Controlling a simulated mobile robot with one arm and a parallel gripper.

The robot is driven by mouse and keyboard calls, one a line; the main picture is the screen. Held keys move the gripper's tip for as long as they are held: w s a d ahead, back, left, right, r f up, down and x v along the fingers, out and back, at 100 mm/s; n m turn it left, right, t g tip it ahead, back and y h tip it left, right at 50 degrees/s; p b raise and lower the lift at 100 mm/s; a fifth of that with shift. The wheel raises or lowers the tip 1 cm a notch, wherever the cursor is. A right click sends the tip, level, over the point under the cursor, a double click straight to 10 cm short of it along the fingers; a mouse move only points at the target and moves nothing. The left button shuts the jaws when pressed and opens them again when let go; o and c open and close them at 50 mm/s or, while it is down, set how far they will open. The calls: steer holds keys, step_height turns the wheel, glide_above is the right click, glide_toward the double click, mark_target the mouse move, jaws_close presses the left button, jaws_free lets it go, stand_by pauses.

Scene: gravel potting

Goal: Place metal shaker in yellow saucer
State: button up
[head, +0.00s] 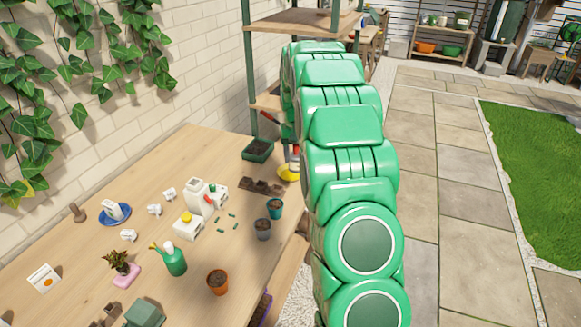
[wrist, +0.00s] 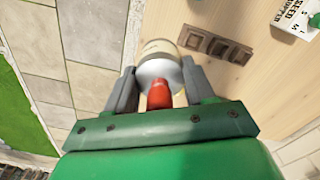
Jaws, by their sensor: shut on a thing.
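In the wrist view, my gripper (wrist: 159,78) is shut on the metal shaker (wrist: 157,70), a pale, shiny round body with a red part towards me. A cream-coloured band shows at its far side. In the head view, the yellow saucer (head: 287,173) is at the table's right edge, partly hidden by my green arm. A narrow piece of a pale grey thing, probably the shaker, shows just above the saucer beside the arm. My gripper is hidden there. I cannot tell whether the shaker touches the saucer.
A brown seed tray (head: 261,187) lies left of the saucer, and a dark green soil tray (head: 257,151) behind it. The teal pot (head: 275,208), grey pot (head: 263,229) and terracotta pot (head: 217,282) stand nearer. A shelf rack (head: 300,22) rises behind. The table's left-back area is fairly clear.

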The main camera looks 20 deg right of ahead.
steer(key=w+d+f, duration=0.3)
steer(key=w+f, duration=0.5)
steer(key=w, duration=0.3)
steer(key=shift+w+d+f, duration=0.15)
steer(key=shift+w+f, duration=0.2)
steer(key=shift+w, duration=0.05)
steer(key=shift+w+f, duration=0.25)
steer(key=shift+f, duration=0.05)
steer(key=shift+w+d+f, duration=0.1)
steer(key=shift+f, duration=1.55)
steer(key=shift+f, duration=0.1)
steer(key=o, duration=1.2)
